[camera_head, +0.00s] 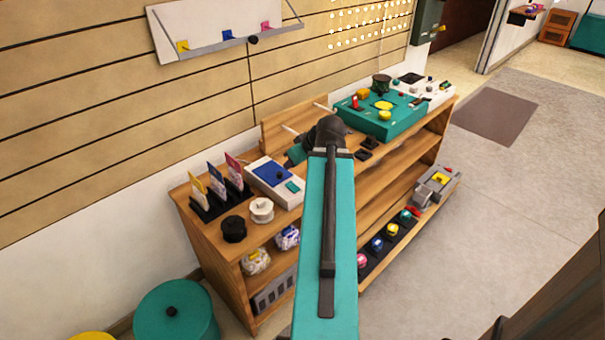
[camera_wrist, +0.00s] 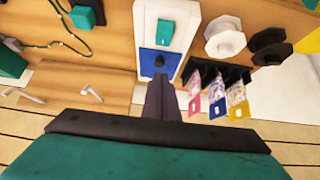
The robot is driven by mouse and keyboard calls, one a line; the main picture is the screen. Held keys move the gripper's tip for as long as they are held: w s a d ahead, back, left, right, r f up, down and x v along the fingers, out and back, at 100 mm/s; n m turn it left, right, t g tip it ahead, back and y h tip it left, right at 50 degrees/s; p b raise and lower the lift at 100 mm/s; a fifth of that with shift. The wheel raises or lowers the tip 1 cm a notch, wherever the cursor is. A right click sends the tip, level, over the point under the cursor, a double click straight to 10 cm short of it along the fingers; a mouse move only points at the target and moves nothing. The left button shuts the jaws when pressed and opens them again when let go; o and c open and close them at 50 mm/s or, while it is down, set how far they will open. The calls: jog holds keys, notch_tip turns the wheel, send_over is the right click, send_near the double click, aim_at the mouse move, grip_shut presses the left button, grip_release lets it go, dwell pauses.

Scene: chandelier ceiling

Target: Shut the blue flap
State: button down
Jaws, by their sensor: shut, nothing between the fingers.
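The blue flap (camera_head: 270,172) is a small blue panel with a dark knob, on a white box on the wooden shelf top. It looks about flat against the box; I cannot tell whether it is fully down. In the wrist view the blue flap (camera_wrist: 146,62) and its dark knob (camera_wrist: 160,60) lie just beyond my fingertips. My gripper (camera_wrist: 162,80) is shut and empty, pointing at the flap's near edge. I cannot tell whether it touches. In the head view my gripper (camera_head: 289,162) hovers at the box's far side, partly hidden by my arm.
Colored cards in a black rack (camera_head: 216,198) stand left of the box. A teal console (camera_head: 382,118) sits farther right. The slatted wall is behind; open floor lies right.

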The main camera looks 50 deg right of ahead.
jog(key=shift+s+a+r+b, duration=0.15)
jog(key=shift+s+b, duration=0.95)
jog(key=shift+b, duration=2.2)
jog(key=shift+s+a+b, duration=0.1)
jog(key=shift+s+b, duration=0.2)
jog(key=shift+b, duration=0.6)
jog(key=shift+s+a+r+b, duration=0.1)
jog(key=shift+s+r+b, duration=0.15)
jog(key=shift+s+b, duration=0.35)
jog(key=shift+s+a+r+b, duration=0.1)
jog(key=shift+s+r+b, duration=0.1)
jog(key=shift+s+b, duration=0.4)
jog(key=shift+s, duration=0.1)
